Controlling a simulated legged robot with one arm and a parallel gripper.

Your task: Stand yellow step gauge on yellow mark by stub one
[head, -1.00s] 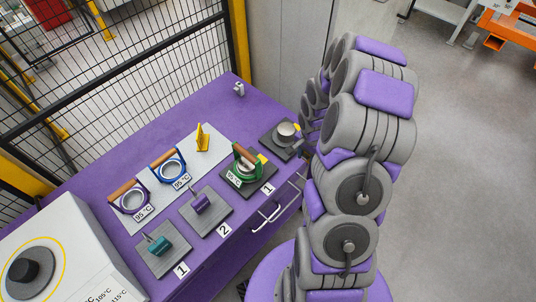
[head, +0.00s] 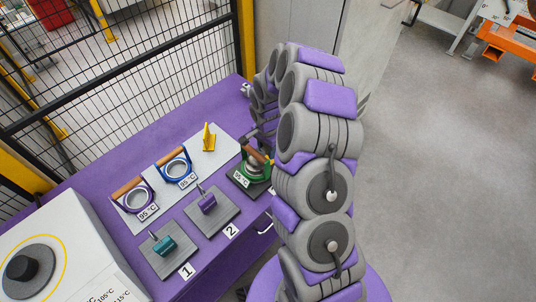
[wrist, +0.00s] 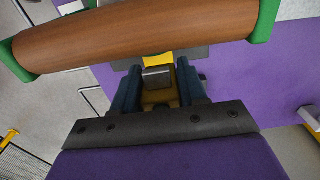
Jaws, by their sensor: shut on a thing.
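A small yellow upright piece (head: 208,138), gauge-like, stands on the light grey tray; its steps are too small to make out. A green ring (head: 247,181) with a wooden handle sits on a dark plate. In the wrist view the handle (wrist: 140,38) crosses close in front of my fingers. My gripper (wrist: 157,80) is shut on a small yellow-brown and grey piece (wrist: 160,98); I cannot tell what it is. A bright yellow patch (wrist: 158,60) shows just past it, perhaps the yellow mark. In the head view my arm hides the jaws and part of the ring.
The tray (head: 222,152) also holds a purple ring (head: 134,200) and a blue ring (head: 175,170). A mesh fence (head: 120,75) borders the purple bench.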

